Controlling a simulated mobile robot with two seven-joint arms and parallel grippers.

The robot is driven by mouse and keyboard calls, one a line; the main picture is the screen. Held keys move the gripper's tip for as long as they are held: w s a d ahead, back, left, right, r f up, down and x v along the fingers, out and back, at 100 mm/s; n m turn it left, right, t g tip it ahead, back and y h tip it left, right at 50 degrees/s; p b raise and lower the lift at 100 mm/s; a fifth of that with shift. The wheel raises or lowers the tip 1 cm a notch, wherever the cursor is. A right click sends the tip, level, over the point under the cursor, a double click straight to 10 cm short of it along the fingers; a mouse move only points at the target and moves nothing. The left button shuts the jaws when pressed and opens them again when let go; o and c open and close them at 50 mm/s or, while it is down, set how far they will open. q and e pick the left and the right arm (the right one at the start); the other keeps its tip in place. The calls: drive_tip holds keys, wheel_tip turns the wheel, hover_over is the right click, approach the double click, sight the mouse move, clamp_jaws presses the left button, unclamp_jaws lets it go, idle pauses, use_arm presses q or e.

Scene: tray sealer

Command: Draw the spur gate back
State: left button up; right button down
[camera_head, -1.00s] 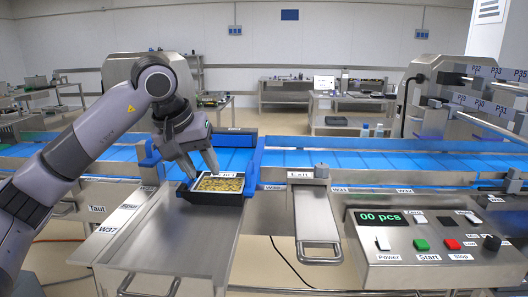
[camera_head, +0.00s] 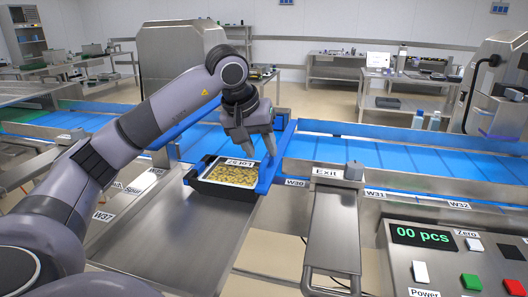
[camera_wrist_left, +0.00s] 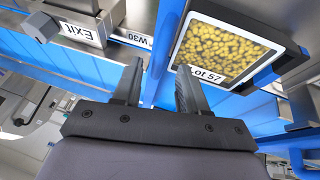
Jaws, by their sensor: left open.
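A blue bar (camera_head: 271,171), which I take for the spur gate, runs along the right side of a black tray (camera_head: 212,189). The tray holds yellow pieces, bears a "Lot 57" label and sits on the steel side table. My left gripper (camera_head: 258,154) is open with its fingers pointing down by the tray's back right corner and the bar. In the left wrist view, the blue bar (camera_wrist_left: 168,40) shows between the two open fingers (camera_wrist_left: 157,82), with the tray (camera_wrist_left: 278,72) to its right. Contact with the bar cannot be told. My right gripper is not in view.
The blue conveyor (camera_head: 390,158) runs across behind the tray. A steel Exit slide (camera_head: 333,235) stands right of the bar. A control panel (camera_head: 455,265) reading "00 pcs" is at front right. The steel side table (camera_head: 185,235) is clear in front of the tray.

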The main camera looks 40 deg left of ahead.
use_arm(q)
drive_tip(key=shift+x, duration=1.1)
clamp_jaws()
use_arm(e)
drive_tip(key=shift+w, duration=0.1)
use_arm(q)
drive_tip(key=shift+d, duration=0.1)
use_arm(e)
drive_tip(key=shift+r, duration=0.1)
